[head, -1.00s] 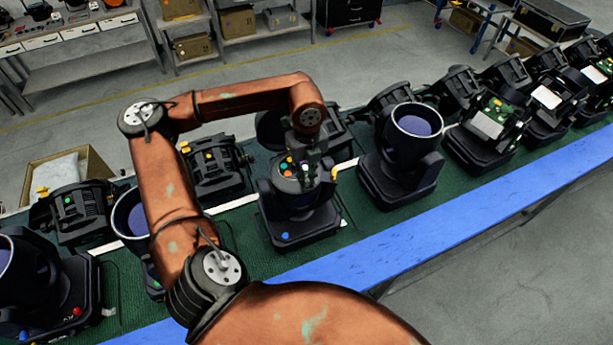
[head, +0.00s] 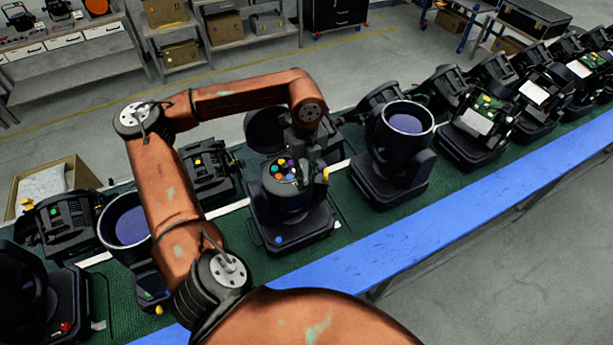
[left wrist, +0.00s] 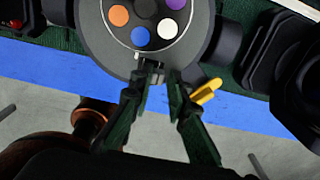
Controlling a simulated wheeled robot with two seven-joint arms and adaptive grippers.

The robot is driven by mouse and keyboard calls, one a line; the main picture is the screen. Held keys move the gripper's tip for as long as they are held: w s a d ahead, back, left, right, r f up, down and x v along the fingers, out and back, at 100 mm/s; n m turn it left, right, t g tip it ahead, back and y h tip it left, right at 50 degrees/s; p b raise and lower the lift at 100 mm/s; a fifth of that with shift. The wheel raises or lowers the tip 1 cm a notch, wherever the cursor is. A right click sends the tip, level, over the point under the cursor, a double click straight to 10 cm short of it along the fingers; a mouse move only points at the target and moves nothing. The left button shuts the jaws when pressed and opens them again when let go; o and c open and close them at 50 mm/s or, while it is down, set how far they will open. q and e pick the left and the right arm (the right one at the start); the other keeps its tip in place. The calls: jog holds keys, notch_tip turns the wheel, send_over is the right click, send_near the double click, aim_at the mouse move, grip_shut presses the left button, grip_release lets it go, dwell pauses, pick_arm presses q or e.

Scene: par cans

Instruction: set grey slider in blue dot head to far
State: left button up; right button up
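The blue dot head (head: 292,200) is a black lamp on the green belt, with a blue dot (head: 278,239) low on its base. Its round face carries several coloured discs, and a yellow lever (head: 326,174) sticks out at its right. My left gripper (head: 308,155) points down at the head's far right edge. In the left wrist view its fingertips (left wrist: 158,76) are a little apart at the rim of the disc face. A small grey piece, perhaps the grey slider (left wrist: 149,66), shows at the tips; whether they grip it is unclear. My right gripper is not in view.
A lamp with an upturned blue lens (head: 408,124) stands close at right. Another lensed lamp (head: 130,224) is at left, partly behind my arm. More lamps line the belt. A blue rail (head: 430,235) runs along the near edge; the floor beyond is clear.

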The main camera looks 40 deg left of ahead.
aim_at(306, 179)
pick_arm(q)
jog(key=o, duration=0.4)
jog(key=shift+c, duration=0.2)
notch_tip(306, 179, up, 12)
dwell(0.8)
